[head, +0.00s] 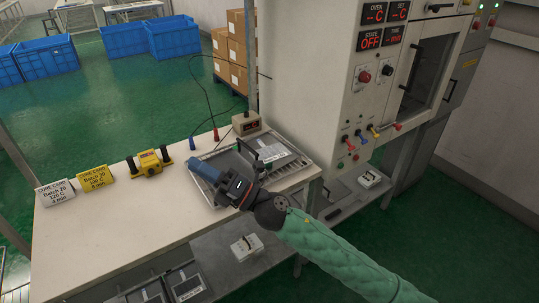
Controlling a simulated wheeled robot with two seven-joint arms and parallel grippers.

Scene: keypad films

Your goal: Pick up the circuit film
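A metal-rimmed tray (308,162) lies on the right part of the pale bench. A light grey sheet with dark printing (281,161) lies in it and looks like the circuit film, but its print is too small to read. My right gripper (247,160) is over the tray, left of this sheet, at the end of my green-sleeved arm. Its dark wrist and a blue cylinder beside it hide the tray's left part. I cannot tell whether its fingers are apart or touch anything. My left gripper is out of view.
Yellow and white cure cards (97,174), a yellow device (150,163) and a small display box (246,123) with cables stand on the bench (110,225). The oven (335,60) rises behind at right. The bench's front left is clear.

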